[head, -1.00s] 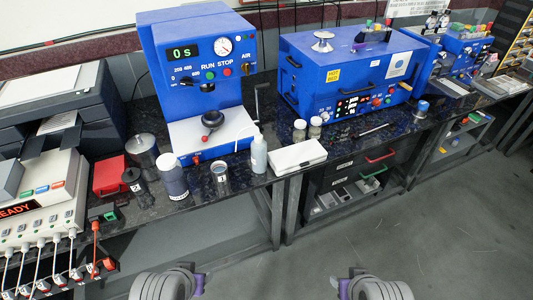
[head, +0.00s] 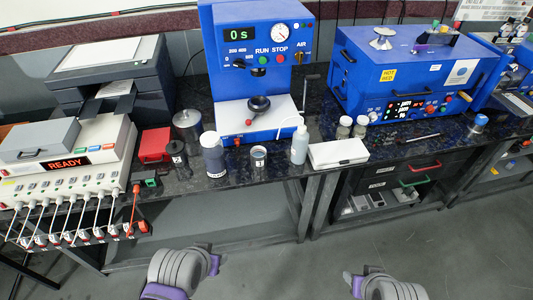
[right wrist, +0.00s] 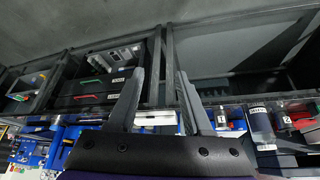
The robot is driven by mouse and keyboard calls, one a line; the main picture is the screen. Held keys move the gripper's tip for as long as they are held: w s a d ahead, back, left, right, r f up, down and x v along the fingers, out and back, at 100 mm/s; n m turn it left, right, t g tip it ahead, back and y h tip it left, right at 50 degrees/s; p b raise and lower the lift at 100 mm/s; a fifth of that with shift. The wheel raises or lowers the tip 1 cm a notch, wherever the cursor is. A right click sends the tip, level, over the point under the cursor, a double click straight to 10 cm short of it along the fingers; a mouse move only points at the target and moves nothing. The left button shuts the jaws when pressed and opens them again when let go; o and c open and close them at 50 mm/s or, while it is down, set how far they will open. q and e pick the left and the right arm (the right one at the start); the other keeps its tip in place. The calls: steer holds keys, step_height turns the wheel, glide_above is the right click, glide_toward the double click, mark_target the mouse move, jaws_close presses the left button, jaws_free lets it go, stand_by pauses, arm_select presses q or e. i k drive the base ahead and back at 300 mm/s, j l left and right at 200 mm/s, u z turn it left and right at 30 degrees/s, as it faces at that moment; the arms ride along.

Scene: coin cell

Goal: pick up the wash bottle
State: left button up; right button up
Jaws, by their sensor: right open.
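The wash bottle (head: 300,146) is a pale, translucent bottle with a bent white spout. It stands upright near the front edge of the dark bench, between a small metal jar marked 1 (head: 259,158) and a white box (head: 338,152). My left gripper (head: 214,264) is low in the head view, out in front of the bench; its jaws are too unclear to tell. My right gripper (head: 352,284) is also low, apart from the bottle. In the right wrist view it is open and empty (right wrist: 162,75). I cannot make out the bottle in that view.
A blue press (head: 262,50) stands behind the bottle. The floor (head: 290,265) in front of the bench is clear.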

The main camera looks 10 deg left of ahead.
mark_target(301, 138)
steer(key=i+l+u, duration=0.45)
steer(key=l, duration=0.3)
steer(key=i+l+u, duration=0.2)
steer(key=l, duration=0.2)
